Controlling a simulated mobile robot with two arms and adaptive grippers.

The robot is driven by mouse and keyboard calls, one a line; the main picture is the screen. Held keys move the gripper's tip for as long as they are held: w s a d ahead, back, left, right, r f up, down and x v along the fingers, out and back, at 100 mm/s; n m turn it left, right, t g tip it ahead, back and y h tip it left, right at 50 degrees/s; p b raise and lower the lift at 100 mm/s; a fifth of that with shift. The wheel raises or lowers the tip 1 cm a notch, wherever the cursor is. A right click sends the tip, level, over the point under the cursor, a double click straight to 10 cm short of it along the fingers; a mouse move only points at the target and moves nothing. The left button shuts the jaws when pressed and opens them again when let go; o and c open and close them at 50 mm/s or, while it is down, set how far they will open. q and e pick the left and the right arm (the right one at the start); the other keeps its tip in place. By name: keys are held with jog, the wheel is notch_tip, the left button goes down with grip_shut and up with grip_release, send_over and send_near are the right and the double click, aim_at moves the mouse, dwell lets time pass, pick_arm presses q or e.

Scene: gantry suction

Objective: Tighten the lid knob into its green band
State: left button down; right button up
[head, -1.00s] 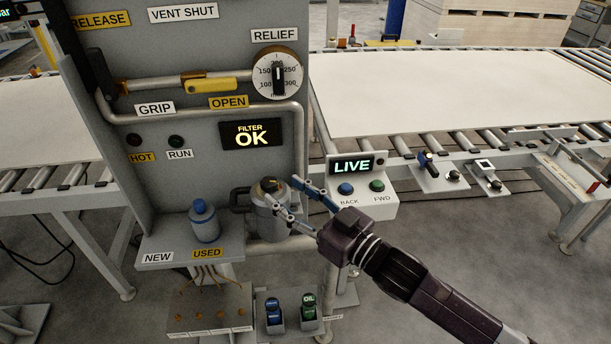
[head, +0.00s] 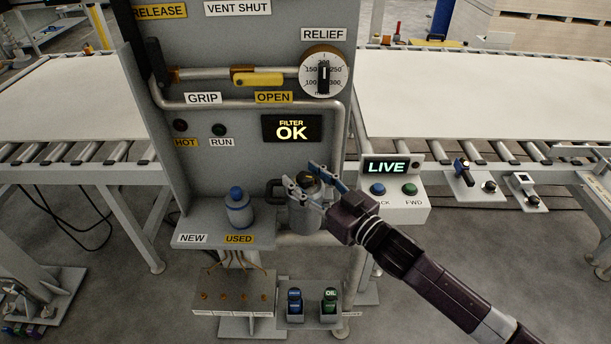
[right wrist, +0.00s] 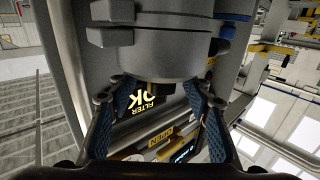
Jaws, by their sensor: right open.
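I cannot make out the green band. My left gripper is not in view.
A blue-capped filter bottle (head: 238,210) stands on the shelf left of the canister, above the USED label. The FILTER OK display (head: 292,128) is behind. The LIVE control box (head: 394,205) is close to the right of my gripper.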

jog(key=c, duration=1.2)
jog(key=shift+s+a+m+t+h, duration=0.1)
jog(key=shift+m+t+h, duration=0.2)
jog(key=shift+h, duration=0.1)
jog(key=shift+r+m+t+h, duration=0.1)
jog(key=shift+m+t+h, duration=0.6)
jog(key=shift+m+h, duration=0.15)
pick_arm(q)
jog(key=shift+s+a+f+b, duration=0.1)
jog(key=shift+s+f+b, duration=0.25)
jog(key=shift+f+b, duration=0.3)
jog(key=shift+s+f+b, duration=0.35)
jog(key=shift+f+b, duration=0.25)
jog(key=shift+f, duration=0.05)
pick_arm(e)
jog(key=shift+m+t+h, duration=0.8)
jog(key=shift+m+h, duration=0.55)
jog(key=shift+h, duration=0.9)
jog(key=o, duration=1.2)
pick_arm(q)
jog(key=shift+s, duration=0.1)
